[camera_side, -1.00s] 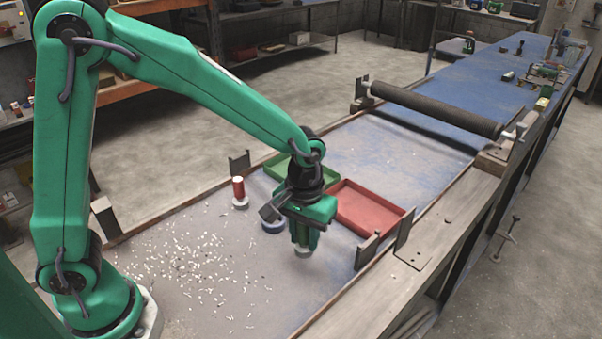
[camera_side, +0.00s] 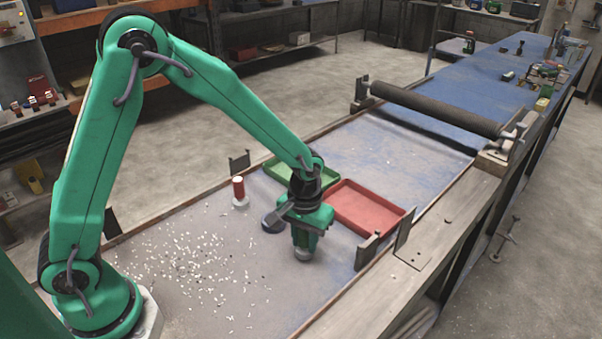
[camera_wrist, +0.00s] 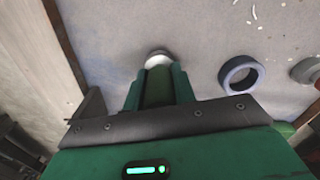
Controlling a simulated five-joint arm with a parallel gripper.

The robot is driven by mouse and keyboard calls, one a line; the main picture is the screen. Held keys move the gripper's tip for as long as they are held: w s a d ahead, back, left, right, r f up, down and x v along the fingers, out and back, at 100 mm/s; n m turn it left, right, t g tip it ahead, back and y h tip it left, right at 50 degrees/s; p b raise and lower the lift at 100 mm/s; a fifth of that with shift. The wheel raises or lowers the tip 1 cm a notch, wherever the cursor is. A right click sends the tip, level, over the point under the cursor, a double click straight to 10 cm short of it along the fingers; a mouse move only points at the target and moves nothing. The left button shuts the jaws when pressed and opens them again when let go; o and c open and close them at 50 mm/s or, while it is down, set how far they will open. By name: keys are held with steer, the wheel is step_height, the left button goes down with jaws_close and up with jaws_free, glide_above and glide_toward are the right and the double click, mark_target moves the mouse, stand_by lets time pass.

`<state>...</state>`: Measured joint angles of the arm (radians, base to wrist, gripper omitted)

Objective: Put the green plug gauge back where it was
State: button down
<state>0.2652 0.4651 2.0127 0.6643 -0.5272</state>
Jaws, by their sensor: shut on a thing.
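My gripper (camera_side: 304,245) points down over the table and is shut on the green plug gauge (camera_wrist: 158,90). The gauge shows in the wrist view as a green cylinder between the two green fingers. In the side view the gripper hides most of it.
A red gauge (camera_side: 238,188) stands upright in a pale round base. A dark blue ring (camera_side: 272,224) lies left of my gripper. A green tray (camera_side: 277,171) and a red tray (camera_side: 374,214) lie behind. Small white bits (camera_side: 190,265) litter the table's left. A roller (camera_side: 437,109) spans the table.

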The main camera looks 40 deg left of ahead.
steer(key=shift+f, duration=0.25)
steer(key=shift+f, duration=0.15)
steer(key=c, duration=1.1)
jaws_free()
steer(key=shift+c, duration=0.2)
step_height(320, 180, up, 12)
steer(key=shift+r, duration=0.1)
steer(key=shift+r, duration=0.1)
